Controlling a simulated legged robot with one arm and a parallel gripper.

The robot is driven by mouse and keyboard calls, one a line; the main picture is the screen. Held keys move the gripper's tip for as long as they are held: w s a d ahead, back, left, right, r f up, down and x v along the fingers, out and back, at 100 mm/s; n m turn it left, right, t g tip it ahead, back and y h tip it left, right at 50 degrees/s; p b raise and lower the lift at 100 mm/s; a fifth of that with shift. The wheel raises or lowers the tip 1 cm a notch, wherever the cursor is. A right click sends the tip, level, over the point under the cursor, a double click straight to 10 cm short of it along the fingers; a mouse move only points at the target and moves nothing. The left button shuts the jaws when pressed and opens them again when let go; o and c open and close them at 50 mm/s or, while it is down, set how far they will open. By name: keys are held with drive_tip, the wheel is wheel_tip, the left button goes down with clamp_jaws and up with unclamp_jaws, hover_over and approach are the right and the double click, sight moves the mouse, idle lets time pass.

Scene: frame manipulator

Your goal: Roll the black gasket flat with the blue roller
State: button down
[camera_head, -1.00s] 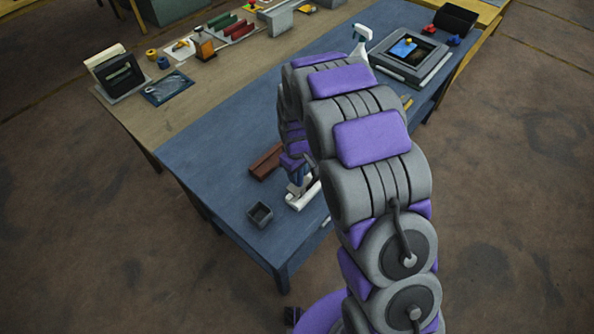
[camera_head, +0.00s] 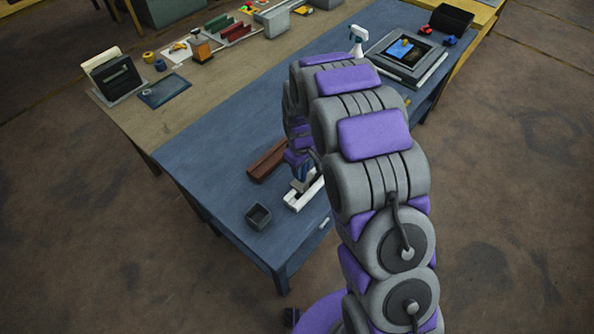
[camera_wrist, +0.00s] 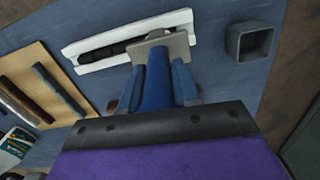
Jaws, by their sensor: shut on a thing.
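My gripper (camera_wrist: 158,90) is shut on the blue handle of the roller (camera_wrist: 157,75). The roller's pale grey head (camera_wrist: 168,43) lies across the right part of a long white frame (camera_wrist: 95,67) in the wrist view. The black gasket (camera_wrist: 102,53) shows as a dark, uneven strip in the frame's slot, left of the head, with a small dark bit to its right. The head hides the part between; I cannot tell whether it presses on the gasket. In the head view the white frame (camera_head: 291,202) lies on the blue mat, and my arm hides part of it.
An open grey box (camera_head: 259,216) stands near the frame, and shows at the top right in the wrist view (camera_wrist: 250,42). A brown wooden piece (camera_head: 267,160) lies beside the frame. A tan board (camera_wrist: 45,70) holds bars. A spray bottle (camera_head: 357,40) stands farther back. The mat's left side is clear.

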drive_tip(key=shift+w+d, duration=0.15)
drive_tip(key=shift+d, duration=0.05)
drive_tip(key=shift+w+d, duration=1.05)
drive_tip(key=shift+w, duration=0.1)
drive_tip(key=w+d, duration=0.2)
drive_tip(key=shift+w+p, duration=0.3)
drive_tip(key=shift+d, duration=0.1)
drive_tip(key=shift+w+d+f, duration=0.1)
drive_tip(key=shift+w+d, duration=0.9)
drive_tip(key=shift+w, duration=0.1)
